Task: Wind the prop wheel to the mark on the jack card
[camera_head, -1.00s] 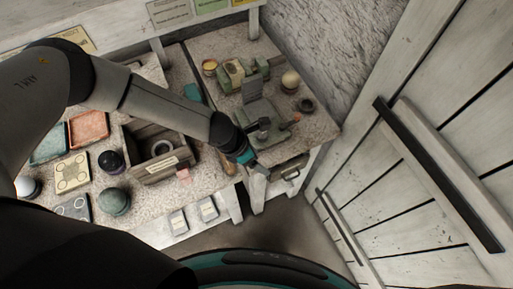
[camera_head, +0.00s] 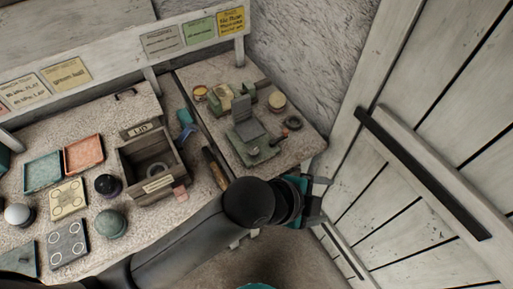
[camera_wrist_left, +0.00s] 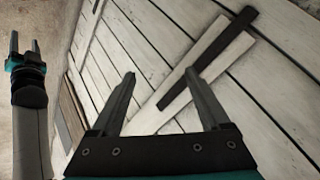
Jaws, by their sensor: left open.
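A grey-green device (camera_head: 245,128) with an upright plate, probably the jack, stands on the right bench in the head view. A small round knob (camera_head: 253,151) sits on its near side. A dark ring-like wheel (camera_head: 292,122) is just right of it; I cannot tell whether this is the prop wheel. A yellow card (camera_head: 233,20) on the shelf edge may be the jack card; its mark is unreadable. My left gripper (camera_head: 322,197) is open and empty, right of the bench corner and apart from the device; its fingers also show in the left wrist view (camera_wrist_left: 163,92). My right gripper (camera_wrist_left: 25,48) appears open.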

